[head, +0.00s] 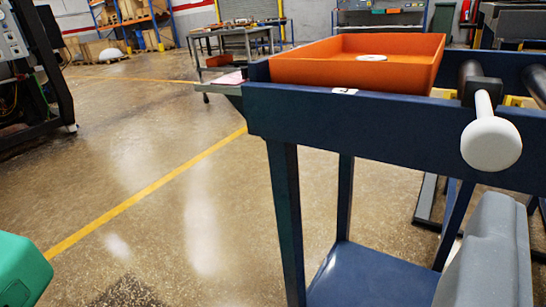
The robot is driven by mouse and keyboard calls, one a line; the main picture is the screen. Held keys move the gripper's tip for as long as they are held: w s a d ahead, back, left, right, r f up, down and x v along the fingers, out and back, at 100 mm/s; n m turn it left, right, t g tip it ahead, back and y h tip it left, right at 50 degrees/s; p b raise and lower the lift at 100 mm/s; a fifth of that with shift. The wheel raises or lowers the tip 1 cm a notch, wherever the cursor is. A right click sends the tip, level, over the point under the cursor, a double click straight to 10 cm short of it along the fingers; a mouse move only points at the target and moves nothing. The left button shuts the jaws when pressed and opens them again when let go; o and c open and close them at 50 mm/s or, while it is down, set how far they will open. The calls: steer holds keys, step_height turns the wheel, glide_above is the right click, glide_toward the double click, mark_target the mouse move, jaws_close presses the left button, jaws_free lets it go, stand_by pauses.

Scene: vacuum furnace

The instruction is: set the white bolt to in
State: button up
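The white bolt (491,143) is at the right of the head view. It has a round white knob on a pale rod. The rod sticks out toward me from a black block (478,90) on the blue cart frame (385,130). Nothing touches the knob. A green rounded part (22,272) at the lower left and a grey part (490,262) at the lower right are cut off by the picture edges. They may belong to my gripper, but I cannot tell. No fingertips show clearly, and neither part touches the bolt.
The cart has legs and a low blue shelf (370,275). Open floor (130,160) with a yellow line lies to the left. A grey table (232,38) stands behind.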

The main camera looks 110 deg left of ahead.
mark_target(490, 151)
steer(key=shift+g+y, duration=0.5)
steer(key=shift+g, duration=0.1)
steer(key=a+b, duration=0.1)
steer(key=a, duration=0.3)
steer(key=w+a+f+b, duration=0.1)
steer(key=a, duration=0.3)
steer(key=w+a+f+b, duration=0.1)
steer(key=a, duration=0.3)
steer(key=shift+f, duration=0.1)
steer(key=shift+w+a, duration=0.2)
steer(key=shift+a, duration=0.5)
